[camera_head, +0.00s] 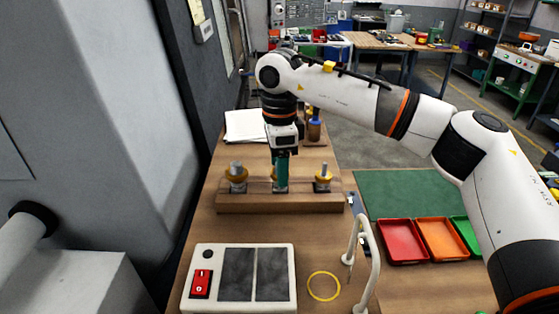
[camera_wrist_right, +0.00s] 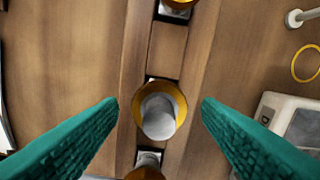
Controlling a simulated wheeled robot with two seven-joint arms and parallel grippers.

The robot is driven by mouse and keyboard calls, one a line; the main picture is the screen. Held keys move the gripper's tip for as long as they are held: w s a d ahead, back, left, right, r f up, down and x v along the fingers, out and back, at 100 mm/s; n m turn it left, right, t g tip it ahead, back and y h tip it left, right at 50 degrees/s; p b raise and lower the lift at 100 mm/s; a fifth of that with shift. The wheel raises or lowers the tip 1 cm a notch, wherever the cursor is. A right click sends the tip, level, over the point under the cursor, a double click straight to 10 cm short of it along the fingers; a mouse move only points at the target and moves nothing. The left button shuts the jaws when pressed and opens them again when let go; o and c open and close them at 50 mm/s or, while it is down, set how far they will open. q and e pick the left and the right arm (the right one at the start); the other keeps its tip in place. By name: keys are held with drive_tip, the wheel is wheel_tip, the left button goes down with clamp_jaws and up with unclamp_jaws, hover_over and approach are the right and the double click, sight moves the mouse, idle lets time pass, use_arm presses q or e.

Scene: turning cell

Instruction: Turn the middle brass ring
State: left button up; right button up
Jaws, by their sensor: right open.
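A wooden block (camera_head: 270,203) on the bench carries a row of three brass rings on grey metal posts. The left ring (camera_head: 237,174) and right ring (camera_head: 323,177) show clearly. The middle ring is mostly hidden in the head view behind the teal fingers of my right gripper (camera_head: 281,186), which points straight down over it. In the right wrist view the middle brass ring (camera_wrist_right: 178,93) surrounds its post (camera_wrist_right: 159,117) and lies between the two open fingers, with a gap on each side. My left gripper is not in view.
A white panel with a red switch (camera_head: 201,284), a yellow hoop (camera_head: 324,286) and a white curved bar (camera_head: 372,262) are in front. Red (camera_head: 401,258) and orange trays (camera_head: 442,257) stand right. Paper (camera_head: 246,126) lies behind; a grey machine wall is at left.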

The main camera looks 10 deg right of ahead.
drive_tip(key=shift+c, duration=0.3)
drive_tip(key=c, duration=0.9)
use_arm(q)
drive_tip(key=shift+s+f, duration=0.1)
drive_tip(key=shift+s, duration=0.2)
use_arm(e)
drive_tip(key=shift+c, duration=0.2)
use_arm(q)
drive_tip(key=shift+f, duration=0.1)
use_arm(e)
drive_tip(key=m+b, duration=0.2)
drive_tip(key=m, duration=0.1)
drive_tip(key=shift+w+f+b, duration=0.1)
drive_tip(key=shift+f+b, duration=0.1)
drive_tip(key=shift+b, duration=0.15)
drive_tip(key=m+b, duration=0.1)
drive_tip(key=m, duration=0.2)
drive_tip(key=shift+r, duration=0.1)
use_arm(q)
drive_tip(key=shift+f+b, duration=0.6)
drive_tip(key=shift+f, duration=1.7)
use_arm(e)
drive_tip(key=shift+r+m, duration=0.1)
drive_tip(key=shift+m, duration=0.8)
